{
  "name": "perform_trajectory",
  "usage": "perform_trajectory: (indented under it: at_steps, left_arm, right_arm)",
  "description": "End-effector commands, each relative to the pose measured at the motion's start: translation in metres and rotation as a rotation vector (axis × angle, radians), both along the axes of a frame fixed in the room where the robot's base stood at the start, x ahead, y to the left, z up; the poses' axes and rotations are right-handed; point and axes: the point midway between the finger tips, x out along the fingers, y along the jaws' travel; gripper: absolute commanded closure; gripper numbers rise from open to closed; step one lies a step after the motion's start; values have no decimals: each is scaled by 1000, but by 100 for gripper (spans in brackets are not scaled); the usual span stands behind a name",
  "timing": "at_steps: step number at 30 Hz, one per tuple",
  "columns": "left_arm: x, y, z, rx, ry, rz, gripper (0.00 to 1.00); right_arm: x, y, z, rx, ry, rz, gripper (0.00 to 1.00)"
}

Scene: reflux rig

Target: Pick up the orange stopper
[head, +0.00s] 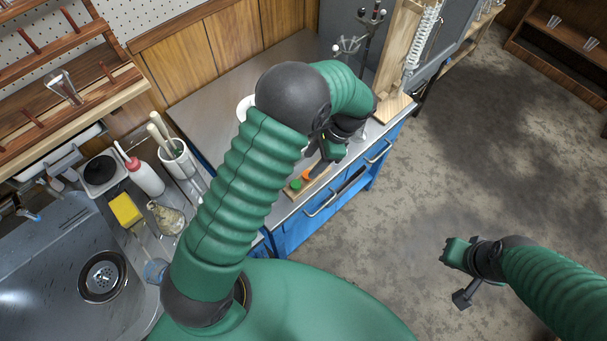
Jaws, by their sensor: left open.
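The orange stopper (306,174) is a small bright piece on a wooden block (288,192) near the front edge of the blue bench. A green stopper (295,185) sits beside it on the same block. My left gripper (318,168) is open, just to the right of the orange stopper and close to it. I cannot tell whether they touch, as the gripper and arm hide part of that spot. My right gripper (460,272) hangs over the floor at the right, away from the bench; its finger opening is unclear.
The blue bench (290,235) has drawers with handles. A wooden stand (395,105) with a coiled glass condenser (424,35) rises at its far end. A sink (60,265), a red-capped bottle (146,178) and a yellow sponge (125,209) lie left. Open floor (480,170) is at right.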

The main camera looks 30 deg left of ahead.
Motion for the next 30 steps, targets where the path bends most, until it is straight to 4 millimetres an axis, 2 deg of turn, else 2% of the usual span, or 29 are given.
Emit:
perform_trajectory:
  at_steps: [3, 9, 17, 27, 30]
  left_arm:
    - [-4, -2, -11, 5, 3, -5, 48]
    - [-12, 12, -42, 5, 1, -5, 48]
    - [-14, 17, -48, 1, -2, -4, 48]
    - [-13, 14, -47, 5, -2, -5, 91]
    - [-13, 13, -47, 4, -3, -6, 100]
  right_arm:
    - [0, -1, 0, 0, 0, -2, 100]
    - [0, -1, -2, 0, 0, -3, 100]
    - [0, -1, -2, -1, 0, -2, 100]
    - [0, -1, -2, 0, 0, -3, 100]
    - [0, -1, -2, 0, 0, -3, 100]
